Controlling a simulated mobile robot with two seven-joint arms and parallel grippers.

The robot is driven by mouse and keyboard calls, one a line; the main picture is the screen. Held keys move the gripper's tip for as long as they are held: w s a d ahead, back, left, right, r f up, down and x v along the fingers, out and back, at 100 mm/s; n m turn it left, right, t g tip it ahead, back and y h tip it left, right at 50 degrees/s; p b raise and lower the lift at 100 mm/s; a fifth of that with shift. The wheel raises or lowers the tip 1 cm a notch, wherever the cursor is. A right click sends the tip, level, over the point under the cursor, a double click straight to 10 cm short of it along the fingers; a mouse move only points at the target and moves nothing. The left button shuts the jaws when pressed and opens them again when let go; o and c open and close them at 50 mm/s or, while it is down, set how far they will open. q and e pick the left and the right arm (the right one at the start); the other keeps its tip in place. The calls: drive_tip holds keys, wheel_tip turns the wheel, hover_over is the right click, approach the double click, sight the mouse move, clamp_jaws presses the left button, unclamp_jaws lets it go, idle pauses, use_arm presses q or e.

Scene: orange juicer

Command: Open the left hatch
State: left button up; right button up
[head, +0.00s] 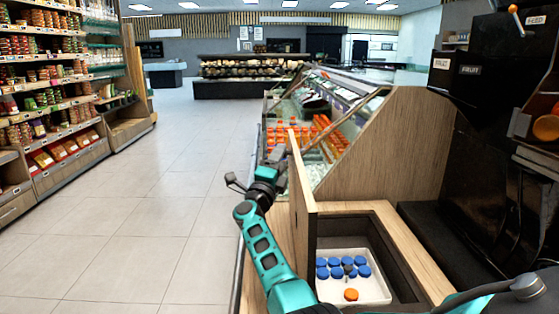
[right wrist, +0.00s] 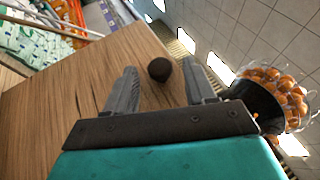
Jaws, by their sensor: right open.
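The wooden hatch (head: 301,190) stands raised on edge at the left side of an uncovered compartment in the counter. My right gripper (head: 283,170) is at the hatch's left face in the head view. In the right wrist view its two fingers (right wrist: 158,92) are apart, with nothing clamped between them. A round dark knob (right wrist: 160,69) on the hatch's wooden face (right wrist: 65,98) shows between and beyond the fingertips; I cannot tell whether they touch the wood. My left gripper is not in view.
The compartment holds a white tray (head: 376,292) with several blue caps (head: 336,272) and an orange one (head: 351,294). A dark juicer (head: 490,110) stands at right. A display case (head: 330,115) lies beyond the hatch. The tiled floor (head: 150,220) at left is clear.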

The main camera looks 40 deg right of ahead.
drive_tip(key=v, duration=1.2)
drive_tip(key=shift+s+a+p, duration=0.25)
drive_tip(key=shift+a+p, duration=0.05)
drive_tip(key=shift+p, duration=0.05)
